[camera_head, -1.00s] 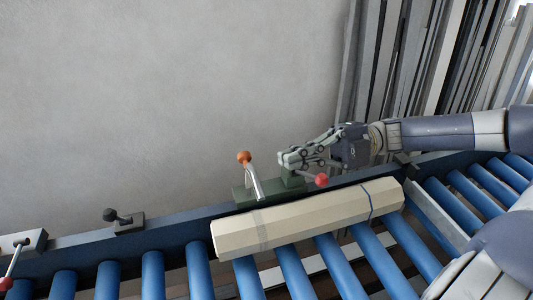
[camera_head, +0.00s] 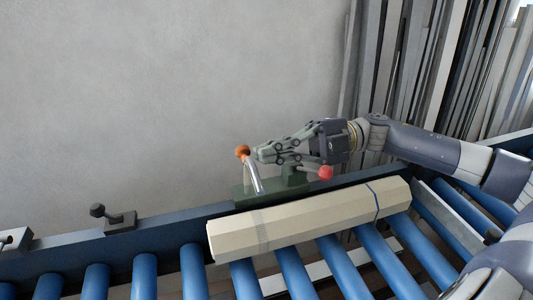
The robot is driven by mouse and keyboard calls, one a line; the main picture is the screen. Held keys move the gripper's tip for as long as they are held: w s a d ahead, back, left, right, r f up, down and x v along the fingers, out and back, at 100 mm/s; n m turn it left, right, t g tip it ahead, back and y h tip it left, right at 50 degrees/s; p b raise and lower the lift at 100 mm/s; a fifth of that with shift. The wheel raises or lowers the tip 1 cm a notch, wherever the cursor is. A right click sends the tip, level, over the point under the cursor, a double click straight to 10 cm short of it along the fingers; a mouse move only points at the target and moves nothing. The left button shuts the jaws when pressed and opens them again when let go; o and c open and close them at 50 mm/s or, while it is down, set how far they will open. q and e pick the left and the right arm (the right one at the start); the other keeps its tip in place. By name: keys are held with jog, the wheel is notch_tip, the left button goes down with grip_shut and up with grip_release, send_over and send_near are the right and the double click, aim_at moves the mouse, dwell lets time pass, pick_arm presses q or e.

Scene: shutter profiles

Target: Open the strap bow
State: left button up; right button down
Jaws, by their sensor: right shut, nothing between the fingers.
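A metal lever (camera_head: 255,178) with an orange knob (camera_head: 242,151) stands tilted on a dark green block (camera_head: 240,192) on the conveyor's far rail; it is the likely strap bow, though I cannot tell for sure. A red knob (camera_head: 325,172) sits at the block's right side. My right gripper (camera_head: 262,154) is shut and empty, its fingertips just right of the orange knob. I cannot tell whether they touch it. In front lies a cream profile bundle (camera_head: 315,217) with a grey band (camera_head: 262,231) and a dark blue strap (camera_head: 374,203). My left gripper is not in view.
Blue rollers (camera_head: 145,275) run along the near side, with a blue rail (camera_head: 70,247) behind them. A black-knobbed clamp (camera_head: 120,222) sits on the rail at left. Long grey profiles (camera_head: 400,80) lean at the back right. The space before the bare wall is free.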

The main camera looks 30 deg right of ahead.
jog(key=shift+w+a+f, duration=0.2)
jog(key=shift+w, duration=0.3)
jog(key=w+m+p, duration=0.2)
jog(key=m, duration=0.1)
jog(key=shift+w+d+p, duration=0.25)
jog(key=shift+d+p, duration=0.1)
jog(key=shift+p, duration=0.05)
jog(key=shift+r, duration=0.15)
dwell(0.3)
